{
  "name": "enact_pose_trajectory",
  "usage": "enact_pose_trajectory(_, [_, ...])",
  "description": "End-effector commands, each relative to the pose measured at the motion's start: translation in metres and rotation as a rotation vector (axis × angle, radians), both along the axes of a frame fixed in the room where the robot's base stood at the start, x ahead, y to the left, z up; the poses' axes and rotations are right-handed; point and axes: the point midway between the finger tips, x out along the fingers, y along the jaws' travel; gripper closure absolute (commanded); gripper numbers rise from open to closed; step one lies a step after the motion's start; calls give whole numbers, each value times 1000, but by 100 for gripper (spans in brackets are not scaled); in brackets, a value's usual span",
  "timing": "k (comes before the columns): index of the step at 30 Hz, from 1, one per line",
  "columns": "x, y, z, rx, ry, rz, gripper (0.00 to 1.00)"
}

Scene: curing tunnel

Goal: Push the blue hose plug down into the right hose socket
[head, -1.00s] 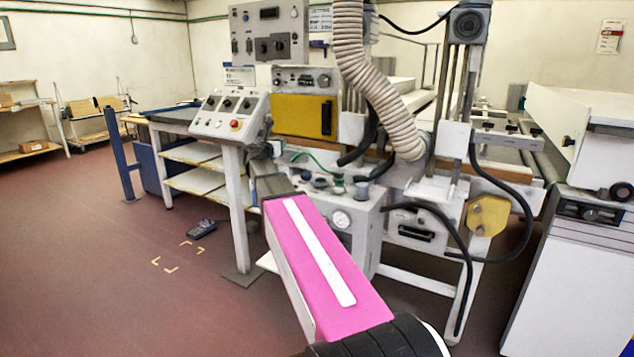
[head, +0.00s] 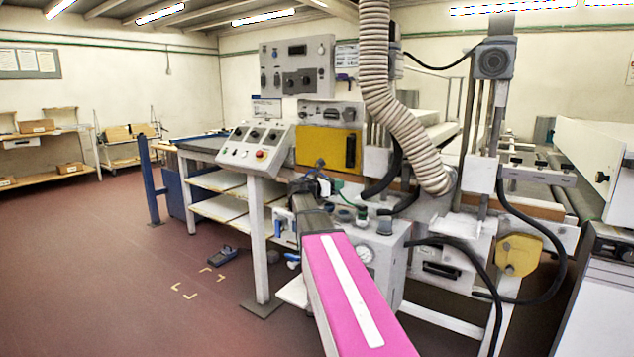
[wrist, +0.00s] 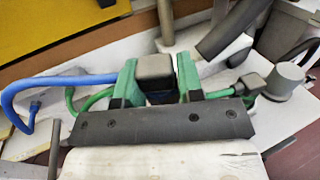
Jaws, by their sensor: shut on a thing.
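In the wrist view my gripper (wrist: 157,70) has its two green fingers closed on the sides of a black block, the blue hose plug (wrist: 155,76). A blue hose (wrist: 70,80) runs from the left to behind the left finger. In the head view my gripper (head: 309,186) is at the left of the white machine box, partly hidden by its own dark body. A bit of blue hose shows there. The right hose socket cannot be made out for sure; I cannot tell whether the plug touches one.
A green hose (wrist: 88,100) passes close by, and a dark plug (wrist: 254,88) sits right of the fingers near a grey cylinder (wrist: 285,80). The control panel (head: 256,148) stands left, the ribbed duct (head: 390,95) right. Floor at left is mostly clear.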

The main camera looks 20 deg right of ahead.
Motion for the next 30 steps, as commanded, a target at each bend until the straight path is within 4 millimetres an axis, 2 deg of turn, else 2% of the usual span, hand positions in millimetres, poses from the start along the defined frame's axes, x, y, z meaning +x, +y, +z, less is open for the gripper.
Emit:
enact_pose_trajectory(3, [-15,-18,-5,-4,-1,-103,90])
enact_pose_trajectory(7, [-24,-27,-7,-8,-3,-158,90])
enact_pose_trajectory(17, [-25,-28,-17,-9,-2,-164,90])
enact_pose_trajectory(30, [-25,-27,-46,-9,-2,-163,90])
